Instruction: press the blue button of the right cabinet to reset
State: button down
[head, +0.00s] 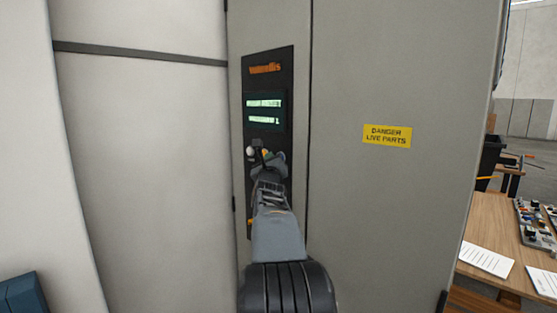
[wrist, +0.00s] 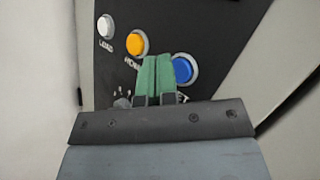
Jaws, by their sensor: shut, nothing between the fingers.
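The grey cabinet (head: 345,80) faces me with a dark control panel (head: 284,65) on it. In the wrist view the panel (wrist: 215,30) carries a row of buttons, with the blue button (wrist: 183,69) at the right end. My gripper (wrist: 158,62) is shut, its two green fingertips together. In that picture the tips lie just left of the blue button and overlap its left edge; I cannot tell whether they touch it. In the head view my gripper (head: 270,157) is in front of the panel's button row and hides most of it.
An orange button (wrist: 137,44) and a white button (wrist: 105,26) are up and left of my fingertips. The panel has a lit green display (head: 264,110). A yellow danger sign (head: 387,136) is on the cabinet. A wooden table (head: 495,230) with papers stands at the right.

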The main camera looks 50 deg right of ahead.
jog(key=shift+d+f+b, duration=0.15)
jog(key=shift+d+b, duration=0.2)
jog(key=shift+b, duration=0.2)
jog(key=shift+d, duration=0.1)
jog(key=shift+d+b, duration=0.35)
jog(key=shift+b, duration=0.1)
dwell(1.0)
jog(key=shift+a, duration=0.2)
jog(key=shift+a+b, duration=0.5)
jog(key=shift+a, duration=0.1)
jog(key=a, duration=0.5)
jog(key=shift+w, duration=0.15)
